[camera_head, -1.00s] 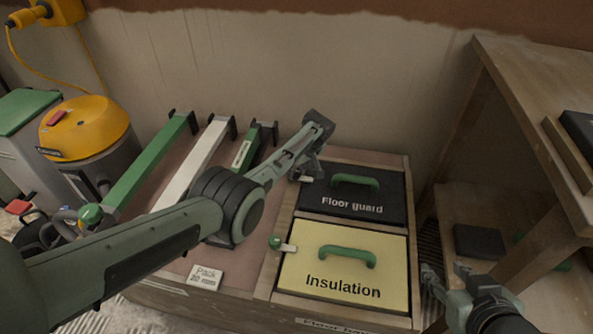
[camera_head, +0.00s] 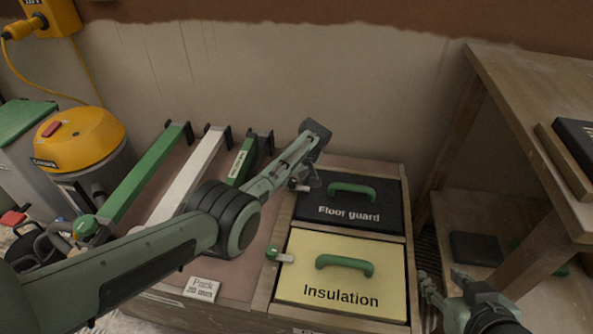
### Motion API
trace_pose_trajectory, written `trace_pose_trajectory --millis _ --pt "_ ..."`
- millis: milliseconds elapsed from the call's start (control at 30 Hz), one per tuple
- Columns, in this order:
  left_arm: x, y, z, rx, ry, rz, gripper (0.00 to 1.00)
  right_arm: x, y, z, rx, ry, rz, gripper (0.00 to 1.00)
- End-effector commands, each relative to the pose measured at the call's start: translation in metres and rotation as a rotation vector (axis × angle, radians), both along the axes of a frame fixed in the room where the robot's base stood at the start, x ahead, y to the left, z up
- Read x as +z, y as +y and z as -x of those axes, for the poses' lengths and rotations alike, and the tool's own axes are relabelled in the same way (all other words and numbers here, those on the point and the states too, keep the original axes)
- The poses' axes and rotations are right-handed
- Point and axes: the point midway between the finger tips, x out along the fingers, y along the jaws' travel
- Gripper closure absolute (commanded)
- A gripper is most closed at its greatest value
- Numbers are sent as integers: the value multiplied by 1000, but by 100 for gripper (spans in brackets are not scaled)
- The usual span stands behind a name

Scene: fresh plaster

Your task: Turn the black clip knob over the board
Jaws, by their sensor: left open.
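The black "Floor guard" board (camera_head: 380,213) with a green handle lies flat in the back compartment of the wooden box. At its left edge a pale clip tab (camera_head: 300,188) shows beside my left gripper (camera_head: 307,180). The black knob of that clip is not clearly visible; the gripper covers that spot. My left gripper points down there and is open; whether it touches the knob I cannot tell. My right gripper (camera_head: 441,278) is low at the right, beside the box, its fingers apart and empty.
The yellow "Insulation" board (camera_head: 300,255) lies in front, with a green clip knob (camera_head: 272,254) at its left. Green and white bars (camera_head: 190,175) lie left, under my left arm. A wooden shelf (camera_head: 490,200) stands right; a yellow-topped vacuum (camera_head: 80,140) stands far left.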

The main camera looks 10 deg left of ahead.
Motion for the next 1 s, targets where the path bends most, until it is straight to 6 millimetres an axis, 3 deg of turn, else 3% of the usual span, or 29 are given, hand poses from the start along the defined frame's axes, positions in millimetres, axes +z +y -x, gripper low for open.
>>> trace_pose_trajectory --millis 233,600,1000 --pt "26 -8 9 -1 -4 2 53 0 0 0 0 0 0 60" --pt "93 -28 27 -1 -2 2 53 0 0 0 0 -1 0 60" --pt "107 -32 32 0 1 1 53 0 0 0 0 -1 0 60"
